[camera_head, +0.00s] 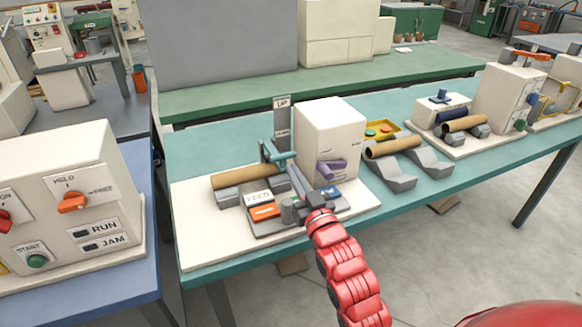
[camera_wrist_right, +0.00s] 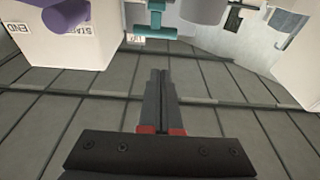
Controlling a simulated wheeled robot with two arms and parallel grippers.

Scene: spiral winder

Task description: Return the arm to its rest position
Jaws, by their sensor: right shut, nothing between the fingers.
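My right arm, red and segmented, reaches up from the bottom of the head view. Its dark gripper (camera_head: 297,175) is over the front of the spiral winder (camera_head: 330,125), a cream box on a pale base plate. In the right wrist view the two fingers (camera_wrist_right: 159,74) are together with nothing between them. A purple knob (camera_head: 331,168) on the box also shows in the right wrist view (camera_wrist_right: 66,18). A teal handle (camera_head: 280,158) stands close by the fingertips; it also appears ahead of them in the right wrist view (camera_wrist_right: 154,32). My left gripper is out of view.
A brown tube (camera_head: 245,176) lies on supports at the left of the base. An orange button (camera_head: 265,211) sits in front. Another tube (camera_head: 393,148) rests on a grey cradle to the right. A control box (camera_head: 75,200) stands at left.

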